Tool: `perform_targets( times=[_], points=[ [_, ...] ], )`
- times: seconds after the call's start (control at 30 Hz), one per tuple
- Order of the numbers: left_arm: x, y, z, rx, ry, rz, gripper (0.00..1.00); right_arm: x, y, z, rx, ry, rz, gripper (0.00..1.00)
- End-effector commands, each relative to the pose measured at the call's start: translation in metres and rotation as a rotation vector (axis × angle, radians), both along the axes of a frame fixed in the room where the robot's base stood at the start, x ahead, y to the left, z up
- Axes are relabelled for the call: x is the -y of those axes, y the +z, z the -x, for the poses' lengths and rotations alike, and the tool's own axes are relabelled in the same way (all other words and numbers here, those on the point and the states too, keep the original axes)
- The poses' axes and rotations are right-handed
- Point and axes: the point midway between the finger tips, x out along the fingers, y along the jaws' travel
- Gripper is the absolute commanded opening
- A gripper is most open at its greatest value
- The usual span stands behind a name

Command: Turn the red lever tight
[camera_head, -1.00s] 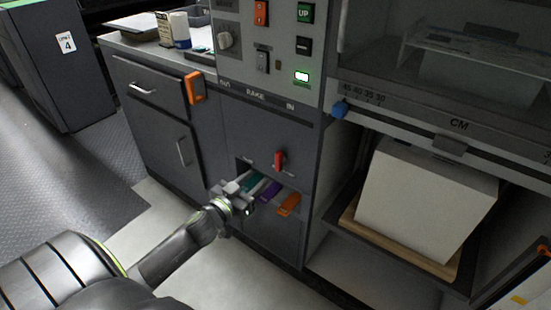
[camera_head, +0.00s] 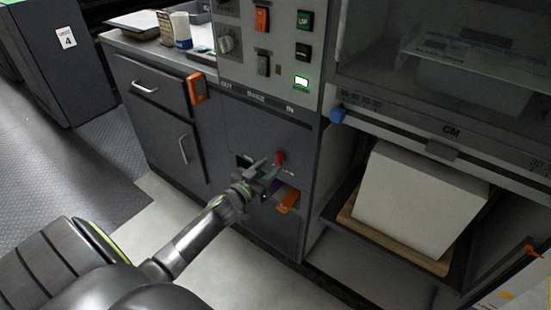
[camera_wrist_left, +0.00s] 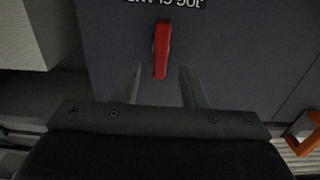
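The red lever (camera_head: 279,158) sticks out from the dark front panel below the control buttons. In the left wrist view the red lever (camera_wrist_left: 161,50) hangs nearly straight, under upside-down white lettering. My left gripper (camera_head: 268,170) is at the panel, just below and left of the lever in the head view. In the left wrist view its two fingers (camera_wrist_left: 160,82) are spread apart, with the lever's end near the gap between their tips. Nothing is held. Contact with the lever cannot be told. My right gripper is not in view.
Below the lever is a slot with a purple piece (camera_head: 272,187) and an orange piece (camera_head: 288,202), partly hidden by my gripper. An orange handle (camera_head: 196,88) sits on the cabinet to the left. A white block (camera_head: 415,200) stands on a wooden board at right.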

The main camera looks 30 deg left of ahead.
Motion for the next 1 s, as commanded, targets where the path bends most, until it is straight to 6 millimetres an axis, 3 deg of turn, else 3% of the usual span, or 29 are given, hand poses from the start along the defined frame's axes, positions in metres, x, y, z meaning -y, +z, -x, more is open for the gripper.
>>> perform_targets(
  times=[0.1, 0.3, 0.67, 0.93, 1.0],
  points=[
    [0.001, 0.001, -0.018, 0.0, 0.0, 0.0, 0.38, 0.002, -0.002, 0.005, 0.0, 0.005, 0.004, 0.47],
    [0.001, 0.0, -0.035, -0.001, 0.0, -0.001, 0.38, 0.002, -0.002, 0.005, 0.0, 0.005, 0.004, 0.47],
    [0.002, 0.0, -0.039, -0.001, 0.0, 0.0, 0.38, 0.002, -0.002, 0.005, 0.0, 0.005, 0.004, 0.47],
    [0.001, 0.0, -0.038, -0.001, 0.0, 0.0, 0.03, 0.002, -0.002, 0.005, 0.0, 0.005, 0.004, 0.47],
    [0.001, 0.0, -0.038, -0.001, 0.0, 0.0, 0.0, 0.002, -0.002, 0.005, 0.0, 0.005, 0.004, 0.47]
  ],
)
